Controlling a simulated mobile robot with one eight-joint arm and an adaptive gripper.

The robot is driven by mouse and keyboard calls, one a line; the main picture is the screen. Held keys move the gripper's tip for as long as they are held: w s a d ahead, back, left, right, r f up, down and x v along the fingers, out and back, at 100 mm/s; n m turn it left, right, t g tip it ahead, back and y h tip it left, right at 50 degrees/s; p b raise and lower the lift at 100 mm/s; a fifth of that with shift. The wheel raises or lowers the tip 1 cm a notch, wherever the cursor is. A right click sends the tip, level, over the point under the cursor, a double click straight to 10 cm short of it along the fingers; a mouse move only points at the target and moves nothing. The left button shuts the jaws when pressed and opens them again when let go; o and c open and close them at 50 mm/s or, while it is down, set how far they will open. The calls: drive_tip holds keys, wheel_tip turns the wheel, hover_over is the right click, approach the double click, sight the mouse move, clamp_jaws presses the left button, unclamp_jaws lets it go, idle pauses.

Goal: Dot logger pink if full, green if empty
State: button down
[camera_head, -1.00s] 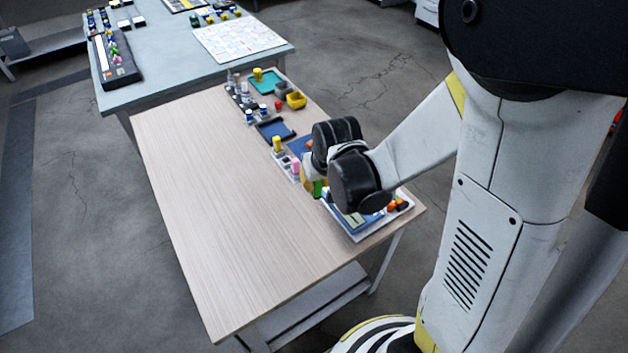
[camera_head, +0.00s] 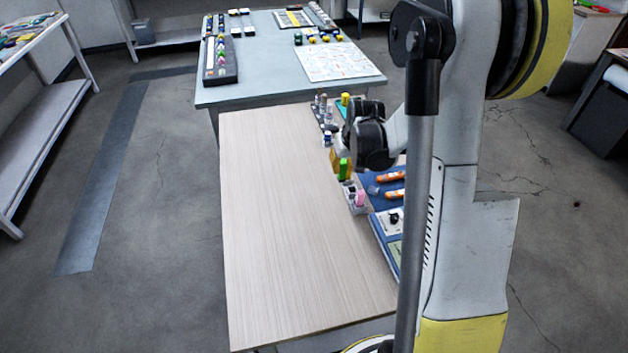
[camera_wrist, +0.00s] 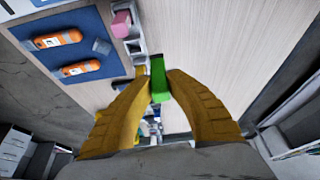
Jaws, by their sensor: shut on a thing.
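My gripper (camera_head: 342,168) has yellow fingers and is shut on a green dotter (camera_head: 344,170), held over the right side of the wooden table. In the wrist view, the green dotter (camera_wrist: 158,76) sits between the fingertips. A pink dotter (camera_head: 360,198) stands in a pale holder (camera_head: 350,190) close by, nearer the camera than my gripper. Two orange loggers, one (camera_head: 390,176) behind the other (camera_head: 394,194), lie on a blue mat (camera_head: 374,199). They also show in the wrist view, upper (camera_wrist: 56,39) and lower (camera_wrist: 80,68). I cannot tell whether either logger is full or empty.
Small bottles (camera_head: 322,108) and a teal tray stand at the wooden table's far right. The left of the wooden table (camera_head: 280,220) is bare. A blue-grey table (camera_head: 265,75) with a white sheet (camera_head: 338,60) stands behind it.

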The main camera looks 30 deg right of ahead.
hover_over(351, 187)
drive_tip(key=s, duration=0.1)
wheel_tip(351, 187, down, 2)
drive_tip(key=shift+s+a+f+b, duration=0.1)
drive_tip(key=shift+s+f+b, duration=0.1)
drive_tip(key=shift+f+b, duration=1.65)
drive_tip(key=shift+f, duration=0.35)
drive_tip(key=shift+f+b, duration=0.35)
drive_tip(key=shift+b, duration=0.2)
drive_tip(key=shift+f, duration=0.3)
drive_tip(key=shift+f+b, duration=0.35)
drive_tip(key=shift+b, duration=0.25)
drive_tip(key=shift+f, duration=0.3)
